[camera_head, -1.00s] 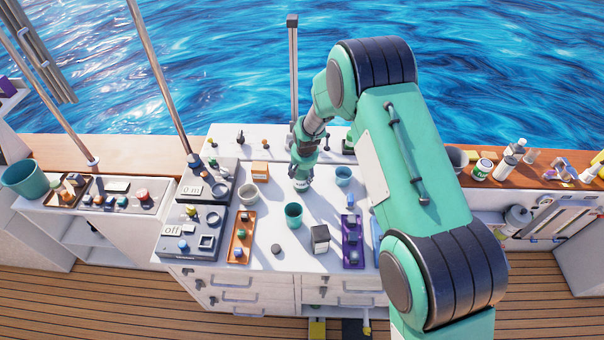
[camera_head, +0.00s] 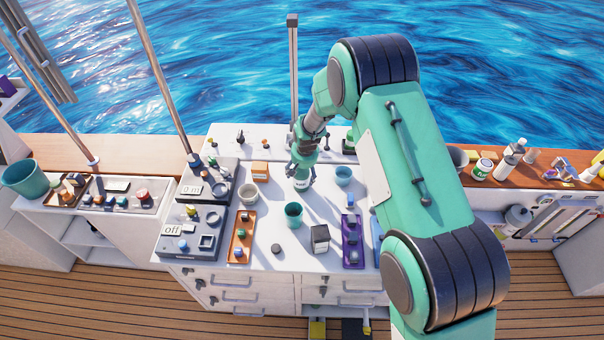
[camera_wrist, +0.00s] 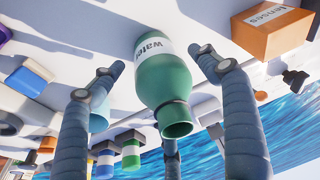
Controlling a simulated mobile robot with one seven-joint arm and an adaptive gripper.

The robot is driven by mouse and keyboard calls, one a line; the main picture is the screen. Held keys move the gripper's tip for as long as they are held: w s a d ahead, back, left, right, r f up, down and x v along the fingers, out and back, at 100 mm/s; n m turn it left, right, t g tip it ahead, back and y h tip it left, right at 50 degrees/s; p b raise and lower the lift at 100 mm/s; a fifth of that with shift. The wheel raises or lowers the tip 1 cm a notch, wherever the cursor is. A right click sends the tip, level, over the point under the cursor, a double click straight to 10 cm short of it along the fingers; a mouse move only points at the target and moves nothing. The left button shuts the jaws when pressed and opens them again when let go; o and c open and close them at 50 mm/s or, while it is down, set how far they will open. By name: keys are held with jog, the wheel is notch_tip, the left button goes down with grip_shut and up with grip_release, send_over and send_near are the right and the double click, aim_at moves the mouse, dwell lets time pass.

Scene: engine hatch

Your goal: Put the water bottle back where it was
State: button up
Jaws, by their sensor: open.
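The water bottle is green with a white label reading "water". It stands upright on the white counter top in the head view (camera_head: 302,185), and its body and open neck fill the middle of the wrist view (camera_wrist: 162,80). My gripper (camera_head: 302,173) is open around the bottle. In the wrist view its fingers (camera_wrist: 160,68) are spread on both sides, with a visible gap between them and the bottle. The bottle's lower end is partly out of sight in the wrist view.
A teal cup (camera_head: 293,214) stands in front of the bottle and a blue cup (camera_head: 343,175) to its right. An orange box (camera_head: 260,171) and a grey cup (camera_head: 248,194) are to its left. Orange (camera_head: 232,250) and purple (camera_head: 344,253) trays hold small items.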

jog(key=v, duration=1.1)
jog(key=shift+r+b, duration=0.25)
jog(key=shift+b, duration=0.15)
dwell(0.4)
jog(key=s+d+r+t, duration=0.1)
jog(key=s+d+r, duration=0.45)
jog(key=r, duration=0.45)
jog(key=s+d+r+m, duration=0.1)
jog(key=s+d+r, duration=0.4)
jog(key=r, duration=0.4)
jog(key=s+d+r+t, duration=0.1)
jog(key=s+d+r, duration=0.3)
jog(key=s+r, duration=0.45)
jog(key=s+d+r, duration=0.2)
jog(key=s+d, duration=0.1)
jog(key=s, duration=0.5)
jog(key=s+d+r+m, duration=0.1)
jog(key=s+d+r, duration=0.2)
jog(key=s, duration=0.6)
jog(key=s+d+r+m+t, duration=0.1)
jog(key=s+d+r, duration=0.2)
jog(key=s, duration=0.6)
jog(key=shift+s+d+h, duration=0.15)
jog(key=shift+h, duration=0.25)
